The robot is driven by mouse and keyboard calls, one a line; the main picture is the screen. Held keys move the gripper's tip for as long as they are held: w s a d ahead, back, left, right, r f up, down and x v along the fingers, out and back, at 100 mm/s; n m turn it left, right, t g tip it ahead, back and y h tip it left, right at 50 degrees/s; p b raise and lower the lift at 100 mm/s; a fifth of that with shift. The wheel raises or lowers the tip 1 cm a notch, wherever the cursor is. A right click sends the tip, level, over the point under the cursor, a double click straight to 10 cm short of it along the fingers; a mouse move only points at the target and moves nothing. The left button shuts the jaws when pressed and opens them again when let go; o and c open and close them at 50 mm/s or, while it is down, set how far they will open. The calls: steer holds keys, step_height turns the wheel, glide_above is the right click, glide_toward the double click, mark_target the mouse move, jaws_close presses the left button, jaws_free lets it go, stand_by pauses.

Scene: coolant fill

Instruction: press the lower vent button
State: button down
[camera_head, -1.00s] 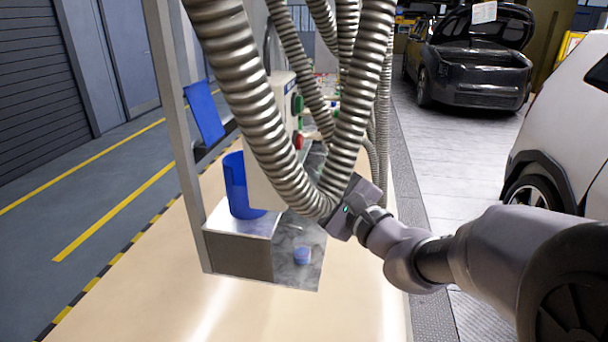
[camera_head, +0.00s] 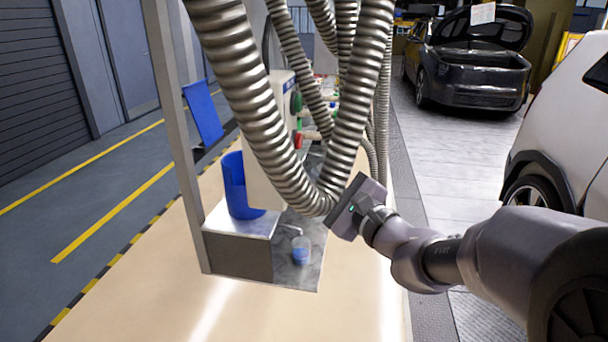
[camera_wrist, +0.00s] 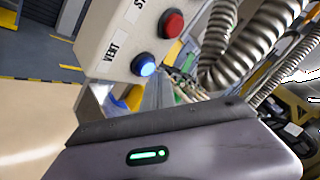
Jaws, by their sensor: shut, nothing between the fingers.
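The control box (camera_head: 258,178) stands behind the metal hoses. In the wrist view its face (camera_wrist: 118,38) carries a VENT label beside a lit blue-white button (camera_wrist: 143,66), the lower one. A red button (camera_wrist: 172,23) is above it to the right. In the head view the red button (camera_head: 298,140) shows, but I cannot make out the lit one behind the hoses. My gripper (camera_head: 346,208) is shut and empty, right beside the hose bend. In the wrist view its body (camera_wrist: 180,150) fills the bottom, below and apart from the lit button; its fingertips are hard to make out.
Thick ribbed hoses (camera_head: 245,90) hang in front of the box, close to my gripper. A blue container (camera_head: 238,190) stands on the metal base (camera_head: 238,258). A clear cup with blue content (camera_head: 301,252) is lower right of it.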

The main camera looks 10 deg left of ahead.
steer(key=shift+d, duration=0.2)
steer(key=d+b, duration=0.1)
steer(key=d, duration=0.4)
steer(key=shift+s, duration=0.1)
stand_by(0.6)
